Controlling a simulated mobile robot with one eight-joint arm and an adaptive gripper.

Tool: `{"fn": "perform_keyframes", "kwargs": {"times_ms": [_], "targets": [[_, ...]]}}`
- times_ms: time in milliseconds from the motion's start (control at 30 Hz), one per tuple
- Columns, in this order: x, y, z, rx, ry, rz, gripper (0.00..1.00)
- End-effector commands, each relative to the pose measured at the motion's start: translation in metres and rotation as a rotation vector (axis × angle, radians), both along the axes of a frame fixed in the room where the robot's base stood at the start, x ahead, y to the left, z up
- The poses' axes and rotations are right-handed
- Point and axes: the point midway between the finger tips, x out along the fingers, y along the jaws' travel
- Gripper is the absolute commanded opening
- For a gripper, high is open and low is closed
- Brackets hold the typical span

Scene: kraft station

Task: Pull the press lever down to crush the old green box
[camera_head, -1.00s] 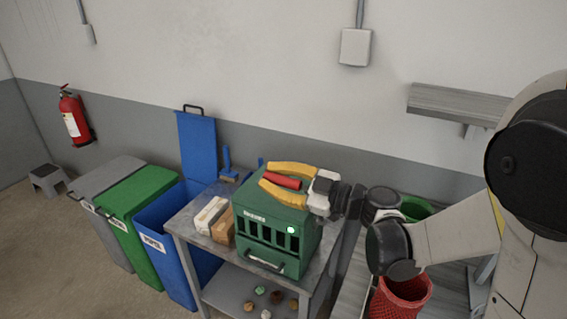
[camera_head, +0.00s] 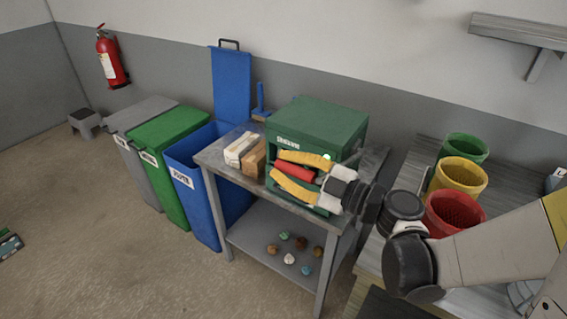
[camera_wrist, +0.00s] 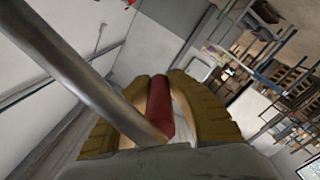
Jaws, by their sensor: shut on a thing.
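A green press-like box (camera_head: 325,122) with a white label and a small light stands on the grey metal table. My gripper (camera_head: 297,172), with yellow fingers, is in front of the box's front face. It is shut on the red lever handle (camera_head: 294,171). In the wrist view the red handle (camera_wrist: 159,105) lies between both fingers, and a grey metal bar (camera_wrist: 85,75) runs past on the left. My gripper hides much of the box's front, so its inside does not show. I cannot make out a separate green box.
A white carton (camera_head: 240,148) and a brown carton (camera_head: 252,160) sit left of the press. Several small items lie on the lower shelf (camera_head: 262,228). Blue, green and grey bins stand left. Green, yellow and red baskets (camera_head: 454,212) stand right, near my arm.

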Motion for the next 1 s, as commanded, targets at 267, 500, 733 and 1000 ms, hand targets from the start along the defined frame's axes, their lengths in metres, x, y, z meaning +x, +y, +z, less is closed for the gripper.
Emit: {"fn": "perform_keyframes", "kwargs": {"times_ms": [267,500,733,1000], "targets": [[-0.005,0.003,-0.006,-0.012,0.001,0.012,0.00],[-0.005,0.003,-0.007,-0.012,0.001,0.011,0.41],[-0.003,0.002,-0.006,-0.010,0.002,0.007,0.45],[-0.003,0.001,0.011,-0.008,0.001,0.005,0.45]]}}
